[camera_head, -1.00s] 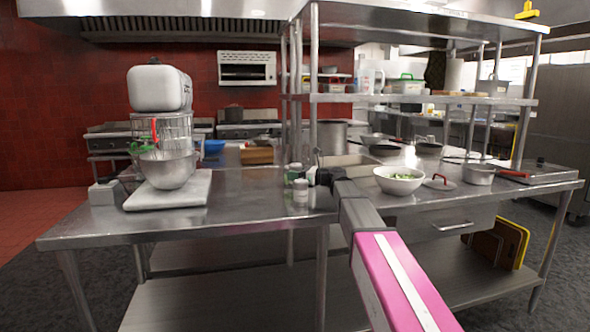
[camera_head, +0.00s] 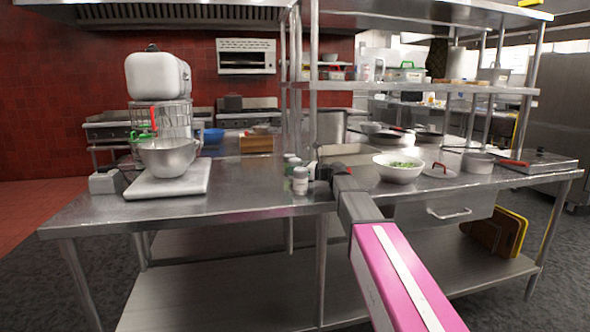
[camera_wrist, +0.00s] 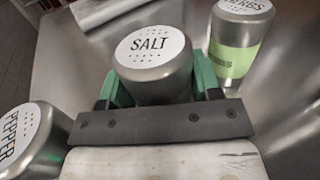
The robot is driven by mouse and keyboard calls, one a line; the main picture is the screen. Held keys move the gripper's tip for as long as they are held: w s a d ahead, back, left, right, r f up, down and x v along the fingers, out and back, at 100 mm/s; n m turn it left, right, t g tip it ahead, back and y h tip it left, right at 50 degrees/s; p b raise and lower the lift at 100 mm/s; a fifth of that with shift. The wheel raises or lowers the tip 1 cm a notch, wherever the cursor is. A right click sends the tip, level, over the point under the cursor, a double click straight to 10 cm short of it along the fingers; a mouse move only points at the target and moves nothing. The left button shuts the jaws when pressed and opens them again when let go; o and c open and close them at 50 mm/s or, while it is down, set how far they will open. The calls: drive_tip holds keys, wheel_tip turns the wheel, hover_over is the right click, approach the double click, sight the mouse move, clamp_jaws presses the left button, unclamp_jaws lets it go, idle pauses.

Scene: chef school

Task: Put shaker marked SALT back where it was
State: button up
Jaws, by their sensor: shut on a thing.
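The shaker marked SALT (camera_wrist: 152,62) is a metal cylinder with a white label on top, seen in the wrist view. My gripper (camera_wrist: 152,92) is shut on it, with a green finger on each side. The PEPPER shaker (camera_wrist: 32,140) stands apart at the lower left, and a green-labelled HERBS shaker (camera_wrist: 236,48) stands close at the right. In the head view my gripper (camera_head: 318,172) is low at the counter beside several small shakers (camera_head: 300,181). The SALT shaker's base is hidden, so I cannot tell whether it touches the counter.
The steel counter (camera_head: 245,205) has bare room left of the shakers. A stand mixer (camera_head: 158,76) is further left. Shelf posts (camera_head: 313,90) rise behind.

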drive_tip(key=shift+f, duration=0.35)
drive_tip(key=o, duration=1.1)
